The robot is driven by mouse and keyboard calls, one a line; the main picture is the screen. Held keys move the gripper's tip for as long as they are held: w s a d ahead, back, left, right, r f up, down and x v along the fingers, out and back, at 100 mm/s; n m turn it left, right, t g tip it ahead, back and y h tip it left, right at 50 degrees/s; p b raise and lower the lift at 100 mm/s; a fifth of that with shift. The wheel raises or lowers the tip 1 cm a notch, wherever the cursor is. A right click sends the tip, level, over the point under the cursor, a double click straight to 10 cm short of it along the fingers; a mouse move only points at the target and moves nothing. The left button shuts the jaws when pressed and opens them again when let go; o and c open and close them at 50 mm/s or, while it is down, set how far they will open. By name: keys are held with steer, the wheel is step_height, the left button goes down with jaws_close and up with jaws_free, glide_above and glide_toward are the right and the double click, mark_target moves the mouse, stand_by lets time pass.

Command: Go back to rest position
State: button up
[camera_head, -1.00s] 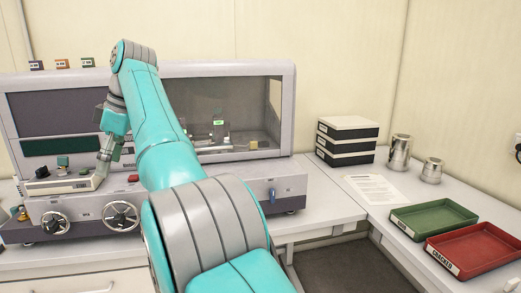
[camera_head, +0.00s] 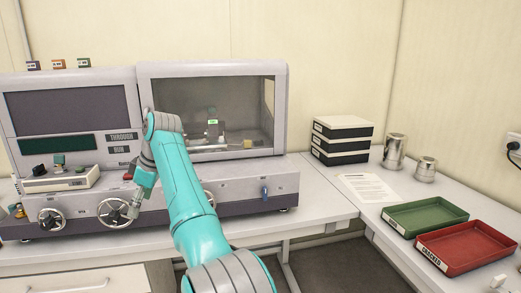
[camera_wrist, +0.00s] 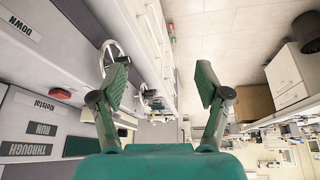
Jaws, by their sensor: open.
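My gripper (camera_wrist: 160,85) is open and empty in the wrist view, its two green-padded fingers well apart. My teal arm crosses the middle of the head view and hides part of the machine's front.
A red button (camera_wrist: 60,94) is close on the left in the wrist view. Green (camera_head: 425,214) and red (camera_head: 467,247) trays, two metal cups, a paper and stacked boxes (camera_head: 342,140) occupy the right bench. Another handwheel (camera_head: 52,219) is at left. Dark floor shows between the benches.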

steer(key=w+d+f+m+t, duration=0.15)
steer(key=d+f, duration=0.25)
steer(key=f, duration=0.7)
steer(key=d+f+m+t, duration=0.15)
steer(key=d+f, duration=0.35)
steer(key=f, duration=0.7)
steer(key=w+d+f+m+t, duration=0.1)
steer(key=d+f+m, duration=0.25)
steer(key=f, duration=0.75)
steer(key=s+d+f+m+t+h, duration=0.1)
steer(key=s+d+f+m+t, duration=0.3)
steer(key=s+d+f, duration=1.35)
steer(key=s+d+r+m+t+h, duration=0.1)
steer(key=s+d+m, duration=0.1)
steer(key=s+d, duration=0.45)
steer(key=s+d+m+t, duration=0.1)
steer(key=s+d, duration=0.3)
steer(key=s, duration=0.6)
steer(key=s+d+r+m+t+h, duration=0.1)
steer(key=s+d+m, duration=0.1)
steer(key=s+d, duration=0.5)
steer(key=s+d+r+m+t+h, duration=0.1)
steer(key=s+r, duration=0.9)
steer(key=r, duration=0.1)
steer(key=s+d+r+m+t+h, duration=0.1)
steer(key=s+d+r+m+t, duration=0.1)
steer(key=s+r, duration=0.8)
steer(key=shift+s+r+t, duration=0.2)
steer(key=shift+r+t, duration=0.1)
steer(key=shift+r, duration=0.55)
